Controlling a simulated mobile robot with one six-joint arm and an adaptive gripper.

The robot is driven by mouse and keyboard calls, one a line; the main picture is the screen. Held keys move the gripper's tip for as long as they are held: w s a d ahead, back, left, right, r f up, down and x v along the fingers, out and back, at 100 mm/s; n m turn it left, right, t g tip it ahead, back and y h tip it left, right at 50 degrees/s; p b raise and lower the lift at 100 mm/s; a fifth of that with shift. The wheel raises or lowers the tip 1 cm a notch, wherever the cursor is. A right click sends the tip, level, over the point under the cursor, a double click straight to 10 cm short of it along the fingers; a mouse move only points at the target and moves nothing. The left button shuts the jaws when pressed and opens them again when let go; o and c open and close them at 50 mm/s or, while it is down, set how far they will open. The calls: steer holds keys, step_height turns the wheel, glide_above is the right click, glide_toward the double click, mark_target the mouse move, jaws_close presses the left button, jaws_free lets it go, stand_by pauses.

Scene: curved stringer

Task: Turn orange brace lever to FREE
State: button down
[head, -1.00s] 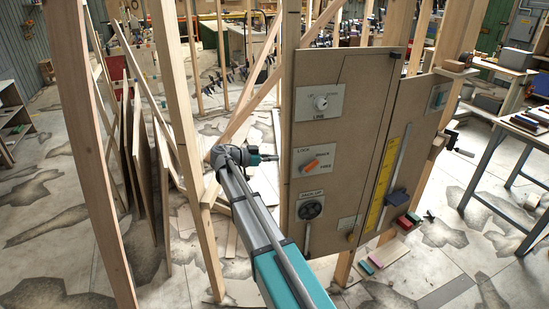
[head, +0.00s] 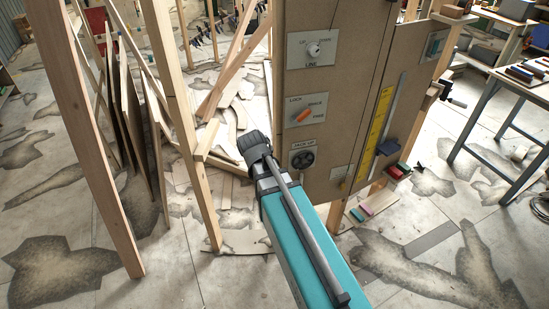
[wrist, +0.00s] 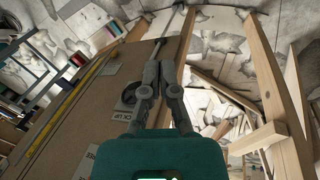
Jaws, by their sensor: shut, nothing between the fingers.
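The orange lever (head: 304,115) sits on a white plate on the brown panel in the head view. The plate carries LOCK at upper left, FREE at lower right and a third word at right that looks like BRACE. The lever lies slanted, its right end higher. My gripper (wrist: 162,64) shows in the wrist view with its fingers together and nothing between them, over the lower panel. In the head view my arm ends left of the panel, below the lever, and hides the fingers. The lever is not visible in the wrist view; only part of a lettered plate shows.
A black JACK UP wheel (head: 302,159) is below the lever, and a white LINE knob (head: 314,50) above it. A yellow scale (head: 375,135) with a slider is at right. A wooden post (head: 180,120) stands left of my arm.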

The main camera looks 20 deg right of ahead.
steer(key=s+a+n+y, duration=0.3)
steer(key=s+a, duration=0.1)
steer(key=s, duration=0.1)
steer(key=shift+f, duration=0.4)
